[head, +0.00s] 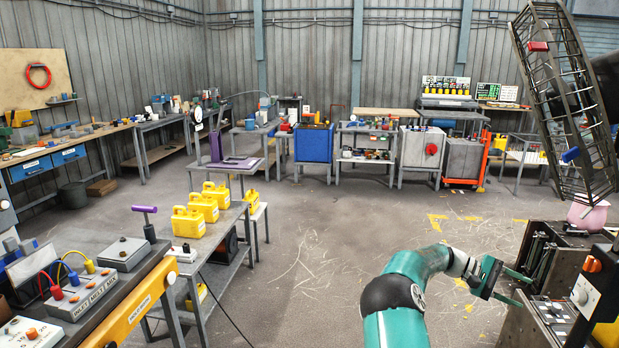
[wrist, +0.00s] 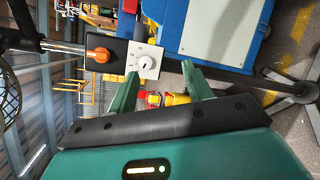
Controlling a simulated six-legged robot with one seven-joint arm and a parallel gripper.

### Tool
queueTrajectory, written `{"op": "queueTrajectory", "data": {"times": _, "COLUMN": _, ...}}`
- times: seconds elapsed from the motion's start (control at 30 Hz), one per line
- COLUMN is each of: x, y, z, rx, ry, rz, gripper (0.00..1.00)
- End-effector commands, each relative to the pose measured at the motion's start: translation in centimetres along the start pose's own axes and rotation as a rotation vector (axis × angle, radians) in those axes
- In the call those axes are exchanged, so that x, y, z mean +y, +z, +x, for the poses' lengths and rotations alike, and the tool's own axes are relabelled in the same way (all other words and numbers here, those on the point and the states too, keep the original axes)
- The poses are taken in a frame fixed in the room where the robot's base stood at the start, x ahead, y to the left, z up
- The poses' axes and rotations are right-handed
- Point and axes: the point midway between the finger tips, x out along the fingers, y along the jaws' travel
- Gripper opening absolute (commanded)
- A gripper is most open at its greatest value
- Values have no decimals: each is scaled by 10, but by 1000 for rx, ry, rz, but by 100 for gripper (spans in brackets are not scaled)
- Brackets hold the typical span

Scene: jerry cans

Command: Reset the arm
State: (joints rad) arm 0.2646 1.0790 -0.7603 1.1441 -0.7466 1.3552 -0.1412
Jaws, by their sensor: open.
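My gripper (head: 513,283) is at the end of my teal arm, at the lower right of the head view, beside a dark machine bench. Its two green fingers are apart and nothing is between them. In the wrist view the open fingers (wrist: 160,88) point up the picture, toward a white dial panel (wrist: 145,60) with an orange knob (wrist: 98,54) beside it. Several yellow jerry cans (head: 203,206) stand on a grey table at the left of the head view, well apart from my gripper.
The dark machine bench (head: 550,265) with levers stands close at the right. A tilted metal cage (head: 565,110) hangs above it. A control bench (head: 110,285) is at the lower left. The floor (head: 325,250) in the middle is clear. Workbenches line the back wall.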

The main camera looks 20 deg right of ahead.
Motion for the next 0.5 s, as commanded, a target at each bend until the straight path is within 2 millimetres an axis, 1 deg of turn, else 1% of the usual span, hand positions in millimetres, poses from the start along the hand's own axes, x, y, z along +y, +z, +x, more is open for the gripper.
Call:
{"op": "queueTrajectory", "data": {"times": 0.03, "x": 1, "y": 12, "z": -6, "rx": 37, "ry": -64, "rz": 16, "gripper": 50}}
{"op": "queueTrajectory", "data": {"times": 0.17, "x": -6, "y": 36, "z": -25, "rx": 131, "ry": -212, "rz": 43, "gripper": 50}}
{"op": "queueTrajectory", "data": {"times": 0.27, "x": -12, "y": 55, "z": -44, "rx": 209, "ry": -319, "rz": 60, "gripper": 50}}
{"op": "queueTrajectory", "data": {"times": 0.47, "x": -30, "y": 98, "z": -91, "rx": 372, "ry": -519, "rz": 79, "gripper": 50}}
{"op": "queueTrajectory", "data": {"times": 0.5, "x": -34, "y": 107, "z": -101, "rx": 407, "ry": -557, "rz": 81, "gripper": 50}}
